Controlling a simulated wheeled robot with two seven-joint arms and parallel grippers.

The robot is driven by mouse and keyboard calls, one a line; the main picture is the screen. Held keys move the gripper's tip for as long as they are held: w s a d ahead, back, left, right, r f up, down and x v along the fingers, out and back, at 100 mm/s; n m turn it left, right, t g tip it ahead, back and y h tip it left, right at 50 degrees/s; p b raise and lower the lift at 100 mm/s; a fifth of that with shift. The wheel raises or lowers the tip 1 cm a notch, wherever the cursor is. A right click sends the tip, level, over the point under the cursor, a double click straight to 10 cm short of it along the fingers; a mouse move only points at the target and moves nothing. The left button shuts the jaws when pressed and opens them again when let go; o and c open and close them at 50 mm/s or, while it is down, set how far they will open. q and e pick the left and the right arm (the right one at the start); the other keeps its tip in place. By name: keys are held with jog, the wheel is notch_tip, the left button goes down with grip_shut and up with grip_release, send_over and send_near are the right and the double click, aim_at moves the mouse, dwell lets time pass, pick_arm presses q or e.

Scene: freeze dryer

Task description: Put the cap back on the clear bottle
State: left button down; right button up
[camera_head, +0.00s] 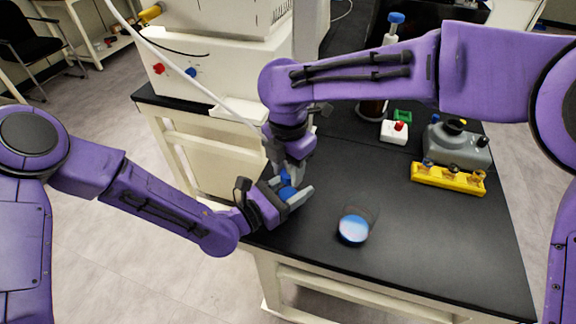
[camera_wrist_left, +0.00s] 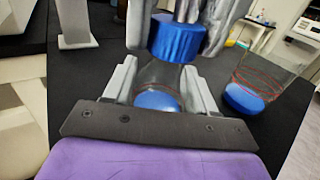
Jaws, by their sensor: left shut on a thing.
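The clear bottle (camera_wrist_left: 160,76) has blue contents at its base. It stands between the fingers of my left gripper (camera_wrist_left: 160,88), which is shut on it near the table's left edge. My left gripper also shows in the head view (camera_head: 292,197). My right gripper (camera_head: 290,168) reaches down from above, with its fingers on either side of the blue cap (camera_wrist_left: 178,38). The cap is over the bottle's mouth. I cannot tell whether it touches the bottle. In the head view the bottle is mostly hidden by the grippers.
A clear beaker with blue in its base (camera_head: 354,228) stands to the right. A yellow rack of small vials (camera_head: 448,180), a grey device (camera_head: 456,146) and a white box with a red button (camera_head: 394,132) stand farther right. The front right tabletop is clear.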

grip_shut()
jog(key=m, duration=0.9)
jog(key=shift+m, duration=0.3)
jog(key=m, duration=0.6)
jog(key=shift+m, duration=0.3)
jog(key=m, duration=0.4)
jog(key=shift+a, duration=0.1)
jog(key=o, duration=0.6)
grip_release()
jog(key=shift+c, duration=0.2)
